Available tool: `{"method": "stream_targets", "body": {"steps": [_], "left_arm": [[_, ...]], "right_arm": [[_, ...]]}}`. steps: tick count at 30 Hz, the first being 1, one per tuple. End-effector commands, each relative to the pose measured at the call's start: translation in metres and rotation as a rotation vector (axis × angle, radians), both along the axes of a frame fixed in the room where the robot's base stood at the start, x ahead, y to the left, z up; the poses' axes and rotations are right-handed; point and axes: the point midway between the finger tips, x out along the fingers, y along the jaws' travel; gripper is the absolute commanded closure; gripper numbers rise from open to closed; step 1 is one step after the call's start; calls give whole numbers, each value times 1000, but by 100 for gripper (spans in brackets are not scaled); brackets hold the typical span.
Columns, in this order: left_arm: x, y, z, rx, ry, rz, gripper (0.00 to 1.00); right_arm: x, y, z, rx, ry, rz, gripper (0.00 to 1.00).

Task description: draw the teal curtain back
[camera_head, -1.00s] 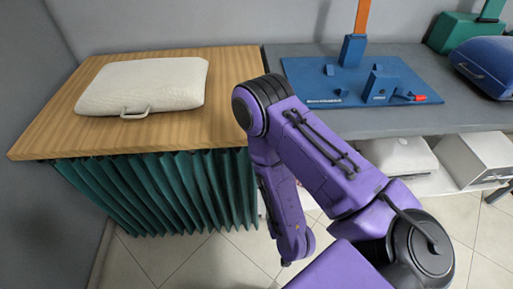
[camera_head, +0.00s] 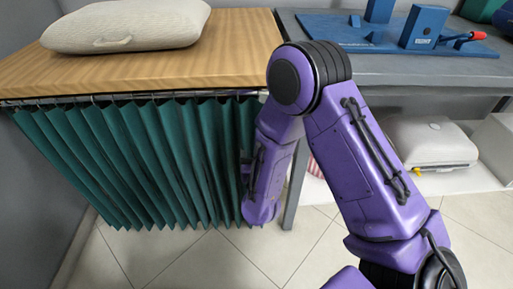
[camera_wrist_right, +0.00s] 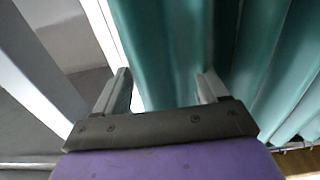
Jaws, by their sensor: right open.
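The teal curtain (camera_head: 125,160) hangs in pleats from a thin rod (camera_head: 60,100) under the wooden counter and spans the opening below it. My right arm crosses in front of its right end in the head view, where the right gripper itself is hidden. In the right wrist view, my right gripper (camera_wrist_right: 165,80) is open, with the curtain's edge fold (camera_wrist_right: 165,45) between its two fingers. Contact with the cloth cannot be told. What lies behind the curtain is hidden. My left gripper is not in view.
A cream cushion-like case (camera_head: 125,25) lies on the wooden counter (camera_head: 225,40). To the right, a grey table (camera_head: 400,70) carries a blue fixture (camera_head: 420,30); its leg (camera_head: 297,190) stands close to my arm. A white case (camera_head: 425,140) rests on the lower shelf. The tiled floor in front is clear.

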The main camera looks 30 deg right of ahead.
Motion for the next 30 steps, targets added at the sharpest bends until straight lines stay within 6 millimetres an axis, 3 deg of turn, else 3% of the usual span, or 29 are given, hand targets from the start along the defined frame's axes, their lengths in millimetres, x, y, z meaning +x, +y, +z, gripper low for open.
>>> {"method": "stream_targets", "body": {"steps": [5,13,14,20,21,30], "left_arm": [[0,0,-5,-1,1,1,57],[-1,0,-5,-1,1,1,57],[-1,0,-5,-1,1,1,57],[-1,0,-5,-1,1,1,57],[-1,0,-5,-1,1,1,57],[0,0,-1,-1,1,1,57]], "right_arm": [[19,-11,-1,1,-1,0,28],[21,-13,0,0,1,1,28],[21,-13,0,0,1,1,31],[21,-13,-1,0,2,1,96],[21,-13,-1,0,2,1,100],[27,-3,1,1,2,-9,100]]}}
